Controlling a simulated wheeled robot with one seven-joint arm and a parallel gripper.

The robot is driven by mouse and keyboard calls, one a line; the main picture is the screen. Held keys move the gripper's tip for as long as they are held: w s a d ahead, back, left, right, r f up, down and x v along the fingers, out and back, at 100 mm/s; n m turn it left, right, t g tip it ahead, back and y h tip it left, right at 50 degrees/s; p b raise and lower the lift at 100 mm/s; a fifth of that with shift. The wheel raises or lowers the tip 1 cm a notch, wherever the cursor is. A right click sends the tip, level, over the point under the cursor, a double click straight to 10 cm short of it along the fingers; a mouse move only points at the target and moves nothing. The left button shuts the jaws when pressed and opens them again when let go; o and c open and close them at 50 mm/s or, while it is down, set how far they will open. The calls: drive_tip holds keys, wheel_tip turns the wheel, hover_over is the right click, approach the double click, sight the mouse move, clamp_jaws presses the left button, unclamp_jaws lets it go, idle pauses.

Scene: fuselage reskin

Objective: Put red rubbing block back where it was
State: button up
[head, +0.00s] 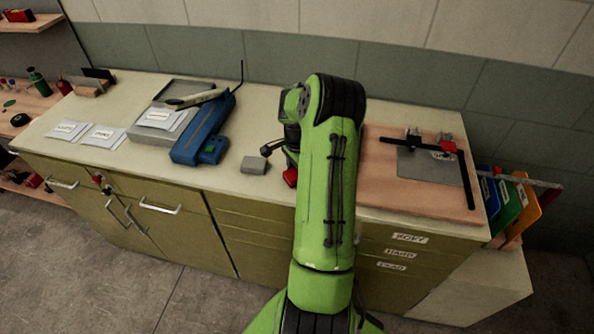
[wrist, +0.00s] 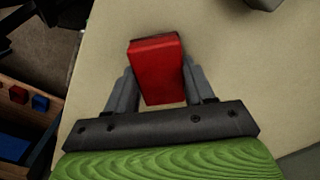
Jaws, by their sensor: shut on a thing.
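The red rubbing block (wrist: 157,72) is between the two grey fingers of my gripper (wrist: 160,82) in the wrist view. The gripper is shut on it, with a finger on each side. In the head view the red block (head: 290,177) shows beside my green arm, over the front part of the counter. My gripper (head: 279,163) is partly hidden there by the arm. I cannot tell whether the block touches the countertop. A grey block (head: 254,165) lies on the counter just left of the gripper.
The pale countertop (head: 235,182) is bare near its front edge. A blue tool (head: 205,130) lies left of the gripper. A brown board (head: 400,188) with a grey sheet lies right. In the wrist view, a wooden compartment (wrist: 32,122) with small red and blue things is at lower left.

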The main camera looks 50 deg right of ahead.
drive_tip(key=shift+f, duration=0.15)
drive_tip(key=o, duration=0.9)
drive_tip(key=shift+o, duration=0.2)
